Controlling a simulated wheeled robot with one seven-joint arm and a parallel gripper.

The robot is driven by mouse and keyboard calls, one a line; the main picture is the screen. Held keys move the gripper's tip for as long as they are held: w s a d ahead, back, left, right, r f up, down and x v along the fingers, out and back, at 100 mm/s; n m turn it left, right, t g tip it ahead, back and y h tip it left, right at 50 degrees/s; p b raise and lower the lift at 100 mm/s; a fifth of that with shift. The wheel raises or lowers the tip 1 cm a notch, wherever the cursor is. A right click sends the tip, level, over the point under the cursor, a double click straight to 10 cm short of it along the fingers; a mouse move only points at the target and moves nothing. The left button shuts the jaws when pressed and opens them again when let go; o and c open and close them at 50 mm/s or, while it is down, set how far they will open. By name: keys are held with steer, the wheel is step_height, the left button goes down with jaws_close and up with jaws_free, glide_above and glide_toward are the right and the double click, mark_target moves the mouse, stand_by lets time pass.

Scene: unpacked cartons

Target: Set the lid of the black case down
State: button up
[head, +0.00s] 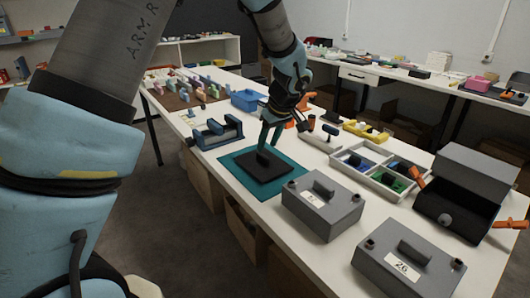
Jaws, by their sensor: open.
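A flat black slab with a raised grip on top (275,172), looking like the lid, lies flat on a teal mat (236,174) at the middle of the table. My gripper (269,144) points down just above the slab's grip. Its two fingers are apart, and I cannot tell whether they touch the grip. A dark case (455,213) with a raised grey lid (478,170) stands open at the right. Two closed grey boxes, one in the middle (320,213) and one labelled 26 in front (407,271), have grips on top.
A blue clamp-like tool (215,132) is left of the mat. A divided tray (378,170) with coloured parts is to the right. A blue bin (248,100) and a yellow holder (366,131) stand behind. Orange handles stick out near the open case.

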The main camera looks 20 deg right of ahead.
steer(key=v, duration=0.7)
steer(key=w+a+f+m+g, duration=0.2)
steer(key=a+g, duration=0.1)
steer(key=a, duration=1.9)
steer(key=s+a+f, duration=0.1)
steer(key=s+a, duration=0.3)
steer(key=a, duration=0.3)
steer(key=s+a+f+m+h, duration=0.1)
steer(key=s+a, duration=0.3)
steer(key=a, duration=0.4)
steer(key=shift+a+f+b, duration=0.25)
steer(key=shift+a+b, duration=0.1)
step_height(320, 180, up, 4)
steer(key=p, duration=0.4)
